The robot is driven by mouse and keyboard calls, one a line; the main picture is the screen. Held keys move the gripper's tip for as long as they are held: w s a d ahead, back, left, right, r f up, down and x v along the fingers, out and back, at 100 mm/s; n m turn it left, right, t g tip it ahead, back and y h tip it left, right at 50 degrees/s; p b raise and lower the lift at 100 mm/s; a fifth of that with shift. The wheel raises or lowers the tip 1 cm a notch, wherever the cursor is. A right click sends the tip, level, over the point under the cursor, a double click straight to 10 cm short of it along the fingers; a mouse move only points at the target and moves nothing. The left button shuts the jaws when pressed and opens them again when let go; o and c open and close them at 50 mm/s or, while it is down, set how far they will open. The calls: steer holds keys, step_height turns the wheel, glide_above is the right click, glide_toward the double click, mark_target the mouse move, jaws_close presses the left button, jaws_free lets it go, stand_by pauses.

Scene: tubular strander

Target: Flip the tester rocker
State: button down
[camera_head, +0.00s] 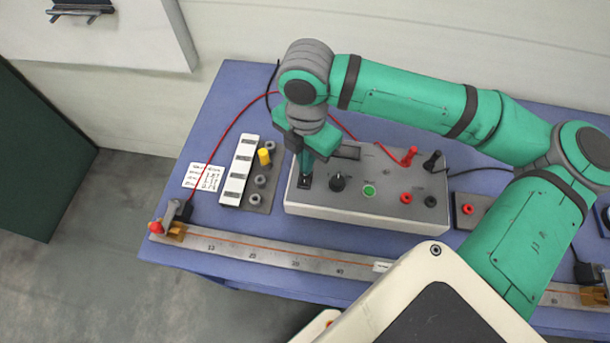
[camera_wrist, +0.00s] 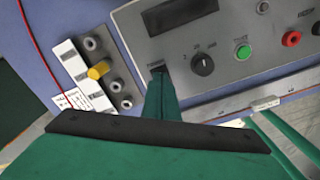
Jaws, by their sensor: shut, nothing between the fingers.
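The tester (camera_head: 380,205) is a light grey box with a dark display, a black knob (camera_head: 337,181), a green button (camera_head: 369,190) and red and black sockets. The black rocker (camera_head: 304,182) sits at the left end of its top panel. My gripper (camera_head: 305,172) is shut and empty, pointing down with its tips at the rocker. In the wrist view the gripper tips (camera_wrist: 159,80) cover most of the rocker (camera_wrist: 158,70), so which way it is tipped cannot be told. I cannot tell whether the tips touch it.
Left of the tester stands a plate with grey posts and one yellow post (camera_head: 264,157), beside a white label strip (camera_head: 239,171). A red lead (camera_head: 230,130) crosses the blue table (camera_head: 225,95). A metal ruler rail (camera_head: 225,247) runs along the front.

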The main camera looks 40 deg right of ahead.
steer(key=shift+r, duration=2.75)
steer(key=shift+s, duration=0.1)
